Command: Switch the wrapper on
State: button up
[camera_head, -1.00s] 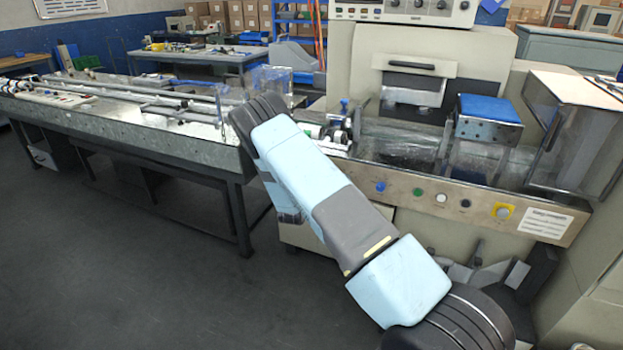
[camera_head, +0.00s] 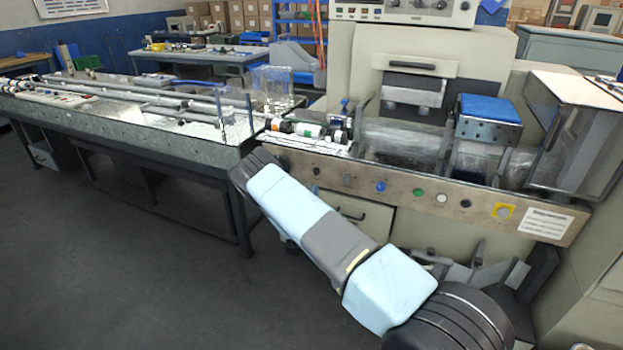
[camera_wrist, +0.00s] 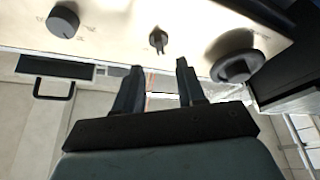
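The wrapper (camera_head: 330,166) stands at right in the head view, with a steel control strip along its front. In the wrist view the panel shows a round grey knob (camera_wrist: 63,20), a small dark switch (camera_wrist: 158,40) and a large dark knob (camera_wrist: 236,64). My gripper (camera_wrist: 160,66) is open and empty, its fingertips just below the small switch in the picture. In the head view my arm hides the gripper.
A long infeed conveyor (camera_head: 120,118) runs left from the wrapper. A drawer front with a handle (camera_head: 352,216) is under the strip. A clear guard box (camera_head: 575,135) stands at right. The floor (camera_head: 110,260) in front is free.

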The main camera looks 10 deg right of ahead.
aim_at(315, 174)
jog(key=x, duration=0.8)
jog(key=shift+w+d, duration=0.15)
